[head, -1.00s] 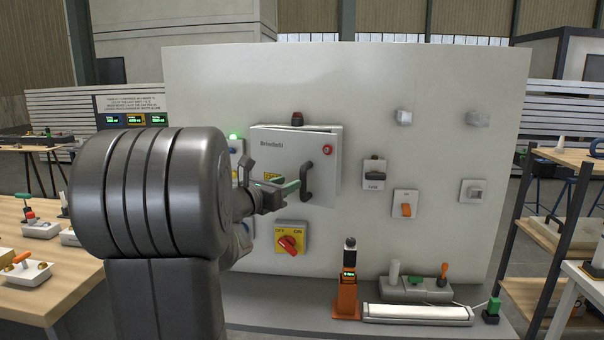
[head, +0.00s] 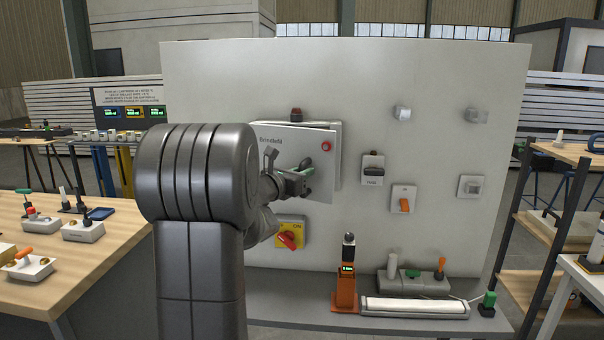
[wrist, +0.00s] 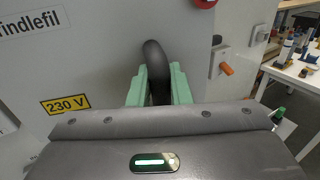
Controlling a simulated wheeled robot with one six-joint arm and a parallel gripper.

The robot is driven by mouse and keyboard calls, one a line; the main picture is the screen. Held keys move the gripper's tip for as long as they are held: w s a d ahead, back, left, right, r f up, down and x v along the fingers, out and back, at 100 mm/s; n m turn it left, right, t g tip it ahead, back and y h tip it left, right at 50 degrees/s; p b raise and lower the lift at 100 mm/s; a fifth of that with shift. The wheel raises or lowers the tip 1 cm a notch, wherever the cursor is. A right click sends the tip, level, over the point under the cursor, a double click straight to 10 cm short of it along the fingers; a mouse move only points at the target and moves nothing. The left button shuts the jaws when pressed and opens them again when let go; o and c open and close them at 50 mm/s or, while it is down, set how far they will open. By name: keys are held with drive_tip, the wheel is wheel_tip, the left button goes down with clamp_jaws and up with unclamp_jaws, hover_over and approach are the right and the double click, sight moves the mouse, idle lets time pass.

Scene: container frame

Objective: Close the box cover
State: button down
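The box cover (head: 316,158) is a light grey panel with a red button, on a box fixed to the large board. It appears to stand slightly ajar from the box body behind it. Its black curved handle (wrist: 156,66) is between the green fingertips of my gripper (wrist: 158,88) in the wrist view. The fingers look close against both sides of the handle, with no clear gap. In the head view my gripper (head: 304,174) is at the handle, and my arm hides the cover's lower left part.
A yellow panel with a red rotary switch (head: 288,238) is below the box. Several small switches, including an orange one (head: 404,203), are right of it. An orange device (head: 346,285) stands on the shelf below. A wooden table (head: 90,260) is at left.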

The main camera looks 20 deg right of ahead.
drive_tip(key=shift+w+b+x, duration=0.2)
drive_tip(key=shift+b+x, duration=0.55)
drive_tip(key=shift+x, duration=1)
drive_tip(key=shift+w+b+x, duration=0.15)
drive_tip(key=shift+b+x, duration=0.6)
drive_tip(key=shift+x, duration=1)
drive_tip(key=shift+a+r, duration=0.1)
drive_tip(key=shift+a, duration=0.1)
drive_tip(key=c, duration=1.4)
unclamp_jaws()
drive_tip(key=shift+o, duration=0.2)
drive_tip(key=b, duration=0.3)
approach(314, 165)
drive_tip(key=shift+w+a+f, duration=0.3)
drive_tip(key=shift+a+f, duration=0.3)
drive_tip(key=shift+a, duration=0.3)
